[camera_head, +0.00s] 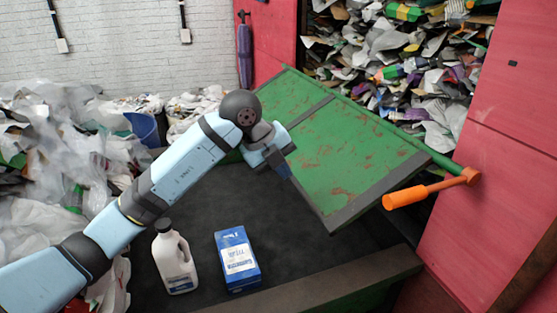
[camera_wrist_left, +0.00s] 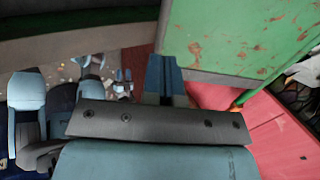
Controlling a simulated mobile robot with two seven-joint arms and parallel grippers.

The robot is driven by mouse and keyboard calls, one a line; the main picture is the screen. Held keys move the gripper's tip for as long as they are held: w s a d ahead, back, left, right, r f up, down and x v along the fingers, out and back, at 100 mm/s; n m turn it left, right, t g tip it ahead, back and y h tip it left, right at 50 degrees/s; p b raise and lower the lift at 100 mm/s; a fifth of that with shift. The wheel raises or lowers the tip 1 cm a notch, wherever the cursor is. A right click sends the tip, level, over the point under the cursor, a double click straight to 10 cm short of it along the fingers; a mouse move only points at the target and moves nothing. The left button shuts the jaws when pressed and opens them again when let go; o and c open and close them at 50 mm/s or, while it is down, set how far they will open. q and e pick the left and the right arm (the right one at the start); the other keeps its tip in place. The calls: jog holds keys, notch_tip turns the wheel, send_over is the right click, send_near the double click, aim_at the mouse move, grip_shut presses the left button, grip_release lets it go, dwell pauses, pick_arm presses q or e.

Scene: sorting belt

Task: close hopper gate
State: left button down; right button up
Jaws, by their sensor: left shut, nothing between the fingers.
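The hopper gate (camera_head: 345,150) is a green, rust-marked panel with dark edge strips. It hangs tilted in front of the hopper opening, its lower edge out over the dark belt. An orange handle (camera_head: 425,192) sticks out at its right end. My left gripper (camera_head: 284,172) is shut and empty at the gate's lower left edge; I cannot tell if it touches. In the left wrist view the shut fingers (camera_wrist_left: 166,75) are beside the green gate (camera_wrist_left: 235,35).
A white jug (camera_head: 174,262) and a blue box (camera_head: 237,260) stand on the dark belt (camera_head: 200,220) near its front edge. Mixed waste (camera_head: 415,70) fills the hopper behind the gate. Red walls (camera_head: 500,190) flank it. Plastic bags (camera_head: 40,130) are heaped at left.

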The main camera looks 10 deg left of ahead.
pick_arm(q)
jog(key=p+x, duration=0.1)
jog(key=x, duration=0.8)
pick_arm(e)
jog(key=shift+r, duration=0.9)
pick_arm(q)
jog(key=shift+f, duration=0.15)
pick_arm(e)
jog(key=shift+f, duration=0.1)
